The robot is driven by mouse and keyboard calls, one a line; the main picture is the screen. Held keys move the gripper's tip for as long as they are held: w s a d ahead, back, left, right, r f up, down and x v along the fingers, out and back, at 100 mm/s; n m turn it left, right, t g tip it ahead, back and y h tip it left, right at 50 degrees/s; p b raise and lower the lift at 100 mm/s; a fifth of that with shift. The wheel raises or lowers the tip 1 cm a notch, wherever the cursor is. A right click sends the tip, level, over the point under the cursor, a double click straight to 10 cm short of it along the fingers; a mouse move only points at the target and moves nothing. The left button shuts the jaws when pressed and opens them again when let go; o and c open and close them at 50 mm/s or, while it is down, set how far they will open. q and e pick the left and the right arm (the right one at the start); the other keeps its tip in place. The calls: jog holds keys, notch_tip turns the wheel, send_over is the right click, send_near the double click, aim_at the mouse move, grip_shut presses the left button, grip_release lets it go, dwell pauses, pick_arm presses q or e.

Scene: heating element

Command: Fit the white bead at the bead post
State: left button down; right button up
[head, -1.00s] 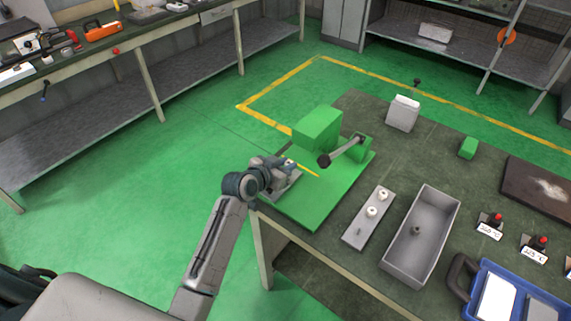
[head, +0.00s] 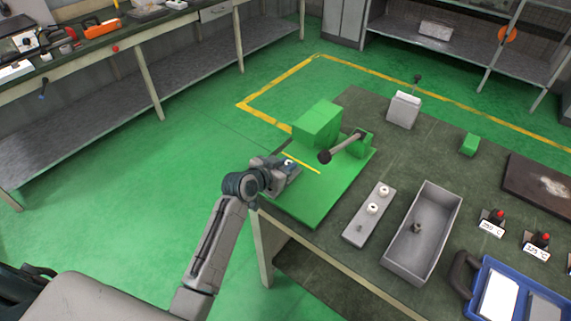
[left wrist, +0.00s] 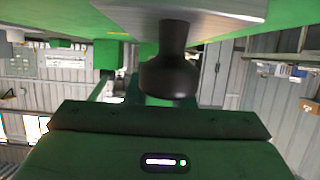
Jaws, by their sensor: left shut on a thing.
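My left gripper (head: 288,167) is at the left part of the green fixture (head: 318,202), low over its base. It is shut on a small white thing (head: 288,162) at its tips, which looks like a white bead; the jaws hide most of it. Two more white beads (head: 384,190) (head: 372,208) sit on a grey plate (head: 356,228) to the right. I cannot make out the bead post near the gripper. In the left wrist view a dark knob (left wrist: 170,76) hangs ahead; the held thing does not show there. My right gripper is not in view.
The fixture has a green block (head: 317,124) and a lever with a dark knob (head: 324,157) close to my gripper. A yellow strip (head: 305,164) lies beside the gripper. A grey tray (head: 404,259) and a blue case (head: 462,308) stand to the right.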

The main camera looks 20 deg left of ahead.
pick_arm(q)
jog(key=shift+f+b, duration=0.35)
jog(key=shift+f, duration=0.2)
jog(key=c, duration=1.2)
grip_release()
jog(key=shift+o, duration=0.2)
jog(key=shift+s+f, duration=0.1)
jog(key=b+v, duration=0.2)
jog(key=v, duration=0.7)
jog(key=shift+s+a, duration=0.1)
jog(key=shift+s+a+r, duration=0.2)
jog(key=shift+s+r, duration=0.35)
jog(key=shift+s, duration=0.05)
